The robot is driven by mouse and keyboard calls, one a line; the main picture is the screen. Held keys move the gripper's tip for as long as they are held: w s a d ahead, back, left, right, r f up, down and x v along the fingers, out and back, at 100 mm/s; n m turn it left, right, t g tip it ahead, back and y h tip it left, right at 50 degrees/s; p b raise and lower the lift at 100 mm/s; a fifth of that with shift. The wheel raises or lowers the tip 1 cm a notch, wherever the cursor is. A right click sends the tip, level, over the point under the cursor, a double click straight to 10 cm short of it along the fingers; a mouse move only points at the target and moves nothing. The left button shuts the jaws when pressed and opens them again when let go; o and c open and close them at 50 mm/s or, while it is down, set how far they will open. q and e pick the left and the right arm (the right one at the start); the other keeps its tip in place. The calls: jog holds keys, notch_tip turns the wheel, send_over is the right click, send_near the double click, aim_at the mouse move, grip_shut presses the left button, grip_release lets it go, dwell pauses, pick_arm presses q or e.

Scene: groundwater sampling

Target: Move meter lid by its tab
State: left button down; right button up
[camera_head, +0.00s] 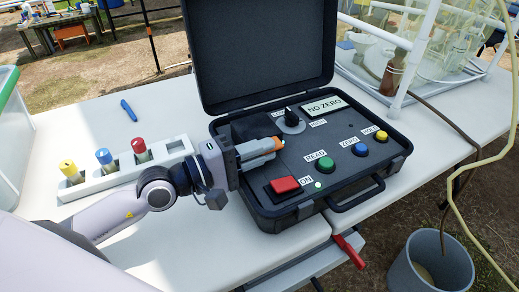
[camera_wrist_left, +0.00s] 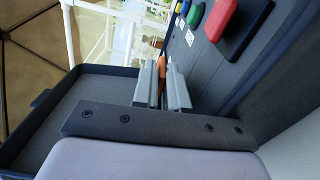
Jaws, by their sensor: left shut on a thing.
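The meter (camera_head: 330,172) is a black case on the white table, its large case lid (camera_head: 262,50) standing open at the back. A small dark meter lid (camera_head: 252,128) appears at the left of the panel, partly hidden by my left gripper (camera_head: 276,146). That gripper reaches in from the left, low over the panel, and is shut on an orange tab (camera_head: 279,142). The orange tab also shows between the fingers in the left wrist view (camera_wrist_left: 162,78). How the tab joins the lid is hidden. My right gripper is in neither view.
A white rack (camera_head: 110,178) with capped vials stands left. A grey bucket (camera_head: 432,264) is lower right.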

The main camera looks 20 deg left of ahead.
pick_arm(q)
jog(key=shift+f, duration=0.3)
jog(key=c, duration=1.2)
grip_release()
jog(key=shift+c, duration=0.2)
